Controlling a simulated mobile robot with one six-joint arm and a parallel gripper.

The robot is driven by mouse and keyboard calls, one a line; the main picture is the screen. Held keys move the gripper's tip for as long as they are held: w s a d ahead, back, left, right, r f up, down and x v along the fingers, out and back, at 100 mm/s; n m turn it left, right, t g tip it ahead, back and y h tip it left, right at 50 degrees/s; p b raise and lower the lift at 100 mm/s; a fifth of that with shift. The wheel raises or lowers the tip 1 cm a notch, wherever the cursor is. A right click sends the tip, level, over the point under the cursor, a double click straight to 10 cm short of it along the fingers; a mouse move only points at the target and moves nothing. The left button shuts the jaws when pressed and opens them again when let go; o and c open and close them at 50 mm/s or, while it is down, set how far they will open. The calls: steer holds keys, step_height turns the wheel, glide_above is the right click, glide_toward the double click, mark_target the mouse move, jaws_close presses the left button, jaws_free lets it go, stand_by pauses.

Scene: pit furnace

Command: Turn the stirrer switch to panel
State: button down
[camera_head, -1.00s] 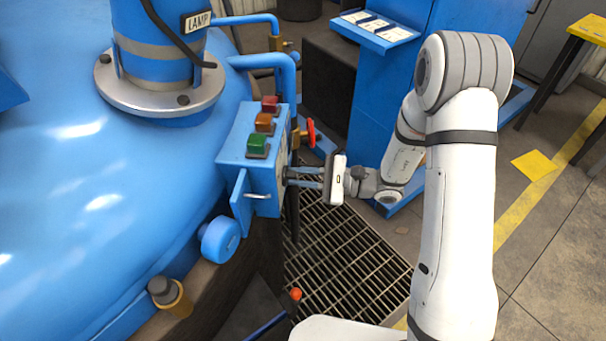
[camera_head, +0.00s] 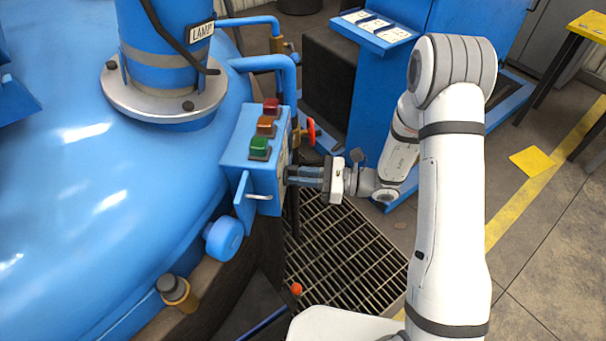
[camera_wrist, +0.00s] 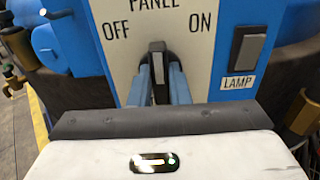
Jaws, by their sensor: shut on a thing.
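The stirrer switch is a black knob (camera_wrist: 157,49) on a white plate (camera_wrist: 205,20) marked PANEL at the top, OFF at left and ON at right. In the wrist view its bar stands about upright below the word PANEL. My gripper (camera_wrist: 159,75) is shut on the knob, with one blue finger on each side hiding part of it. In the head view my gripper (camera_head: 292,174) reaches the right face of the blue control box (camera_head: 240,155). The knob itself is hidden there.
A rocker switch (camera_wrist: 247,48) labelled LAMP sits right of the knob. Red, orange and green buttons (camera_head: 260,147) top the box. A red handwheel (camera_head: 311,131) is just behind my gripper. A blue cabinet (camera_head: 370,95) stands behind the arm; floor grating (camera_head: 340,260) lies below.

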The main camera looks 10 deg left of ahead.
steer(key=shift+a, duration=0.1)
steer(key=c, duration=1.4)
jaws_free()
steer(key=shift+o, duration=0.2)
steer(key=d+b, duration=0.1)
steer(key=d, duration=0.6)
steer(key=shift+w+d, duration=0.35)
